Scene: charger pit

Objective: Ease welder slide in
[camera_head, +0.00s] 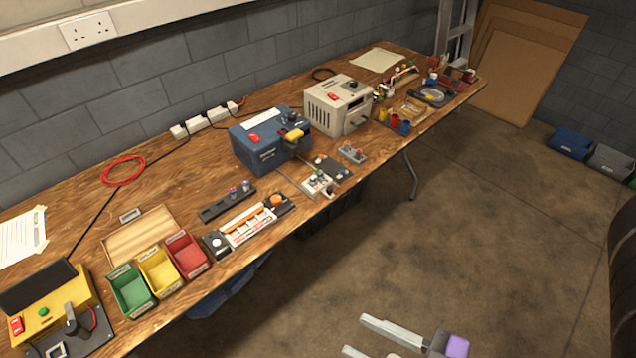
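A blue machine (262,148) with a yellow part (292,135) sticking out at its upper right stands on the wooden workbench (190,203). A beige vented box (338,108) with a red switch stands to its right. I cannot tell from labels which one is the welder, nor how far any slide is out. My gripper (357,336) shows at the bottom edge, over the floor in front of the bench. Its two pale fingers are apart, with nothing visible between them. The lower finger is partly cut off by the picture edge.
Green (131,290), yellow (159,272) and red (186,254) bins stand near the front edge. A strip with orange parts (251,226) and small boards (325,177) lie before the blue machine. A yellow device (52,308) is at far left. The floor is open.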

